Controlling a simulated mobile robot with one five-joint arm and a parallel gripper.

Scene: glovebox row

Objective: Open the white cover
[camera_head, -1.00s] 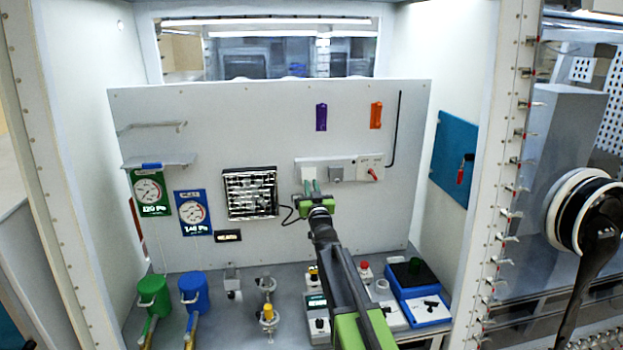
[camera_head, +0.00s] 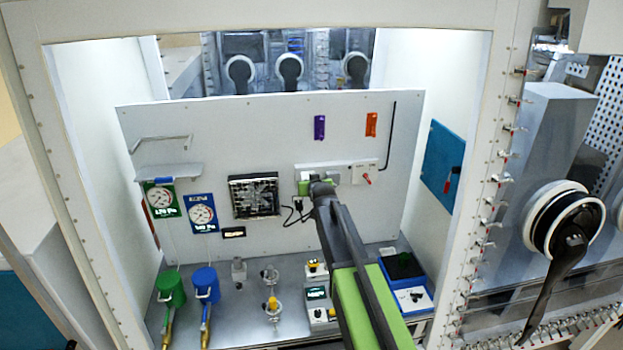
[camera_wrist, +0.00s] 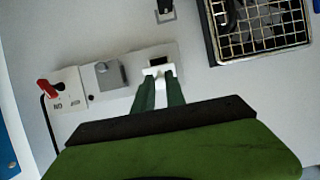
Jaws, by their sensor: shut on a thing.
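The white cover (camera_wrist: 157,71) shows as a small white piece between my fingertips in the wrist view. A dark opening (camera_wrist: 165,59) shows right beside it in the pale wall strip (camera_wrist: 137,62). My gripper (camera_wrist: 160,80) is shut on the cover, with its green fingers reaching to the strip. In the head view my gripper (camera_head: 318,180) is at the left part of the strip (camera_head: 345,172) and hides the cover.
A red switch (camera_head: 367,180) and a grey square piece (camera_wrist: 108,75) sit along the same strip. A wire-grid box (camera_head: 254,195) is on the wall to the left. Purple (camera_head: 319,127) and orange (camera_head: 371,124) handles hang above. Instruments crowd the bench below.

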